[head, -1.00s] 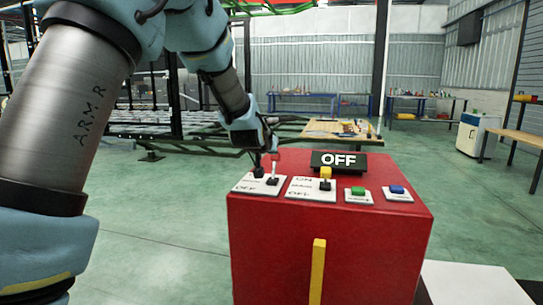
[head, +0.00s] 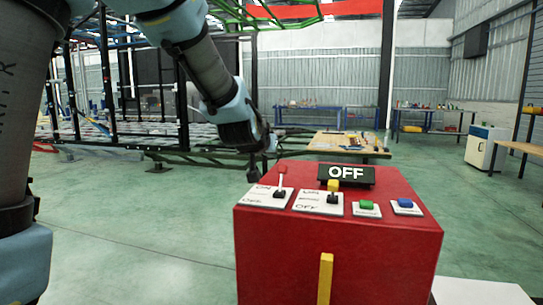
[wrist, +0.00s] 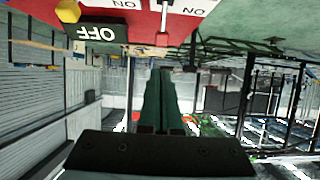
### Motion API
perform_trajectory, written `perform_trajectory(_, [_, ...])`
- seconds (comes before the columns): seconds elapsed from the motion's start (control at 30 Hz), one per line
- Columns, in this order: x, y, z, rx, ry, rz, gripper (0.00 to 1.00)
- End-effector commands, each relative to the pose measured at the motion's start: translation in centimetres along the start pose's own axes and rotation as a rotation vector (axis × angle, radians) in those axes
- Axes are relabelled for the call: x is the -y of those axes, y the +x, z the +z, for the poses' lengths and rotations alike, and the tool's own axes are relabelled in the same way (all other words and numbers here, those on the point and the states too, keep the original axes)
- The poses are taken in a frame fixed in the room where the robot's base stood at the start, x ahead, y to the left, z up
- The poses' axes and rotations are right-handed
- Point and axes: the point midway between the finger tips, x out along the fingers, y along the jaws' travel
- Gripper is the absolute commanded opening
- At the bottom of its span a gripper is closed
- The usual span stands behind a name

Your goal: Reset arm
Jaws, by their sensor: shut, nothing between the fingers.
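My gripper (head: 252,174) hangs at the end of my arm, behind the back left of the red control box (head: 338,250) in the head view. In the wrist view its dark fingers (wrist: 163,72) are together, with nothing between them. A black sign (head: 346,174) reads OFF. In the wrist view the box (wrist: 145,18) appears upside down, apart from the fingers.
A wooden-topped table (head: 345,145) with small items stands behind the box. The dark trailer frame (head: 130,150) fills the back left. Workbenches (head: 425,125) line the back wall. Green floor (head: 130,235) is open left of the box.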

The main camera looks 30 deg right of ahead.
Motion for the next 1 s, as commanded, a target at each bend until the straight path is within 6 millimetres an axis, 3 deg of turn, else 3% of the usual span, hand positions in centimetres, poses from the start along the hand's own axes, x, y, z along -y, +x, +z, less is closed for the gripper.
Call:
perform_trajectory(0.37, [0.0, 0.0, 0.0, 0.001, 0.0, 0.0, 0.0])
perform_trajectory(0.47, [1.0, -0.1, 0.7, 0.021, -0.007, -0.012, 0.0])
perform_trajectory(0.53, [2.9, -0.5, 2.0, 0.061, -0.021, -0.035, 0.0])
perform_trajectory(0.67, [8.6, -2.3, 6.9, 0.202, -0.076, -0.106, 0.0])
perform_trajectory(0.8, [14.9, -6.5, 14.0, 0.401, -0.171, -0.197, 0.0])
perform_trajectory(0.9, [18.1, -10.2, 18.9, 0.538, -0.248, -0.254, 0.0])
perform_trajectory(1.0, [20.1, -13.8, 22.8, 0.652, -0.321, -0.299, 0.0])
